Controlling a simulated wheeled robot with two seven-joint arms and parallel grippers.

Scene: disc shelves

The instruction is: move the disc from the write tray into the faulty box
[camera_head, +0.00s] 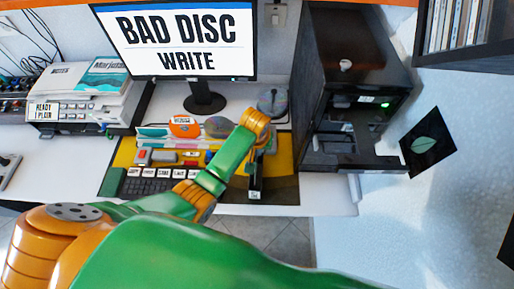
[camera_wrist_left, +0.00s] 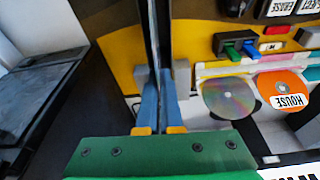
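My left gripper (camera_head: 256,182) hangs over the right part of the yellow mat, in front of the black drive tower. In the left wrist view its blue fingers (camera_wrist_left: 160,98) are close together around a thin, dark, flat thing (camera_wrist_left: 156,35), seen edge-on; it looks like the disc. Its face is hidden. The black drive tower (camera_head: 345,62) stands right of the gripper, with dark trays (camera_head: 350,150) at its lower front; I cannot read which is the write tray. I cannot make out a box marked faulty. My right gripper is out of view.
The monitor (camera_head: 185,35) reads "BAD DISC" and "WRITE". A silver disc (camera_wrist_left: 232,97) and an orange disc (camera_wrist_left: 286,90) marked "HOUSE" lie side by side. A printer (camera_head: 80,105) stands left. Labelled keys (camera_head: 150,173) line the mat's front.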

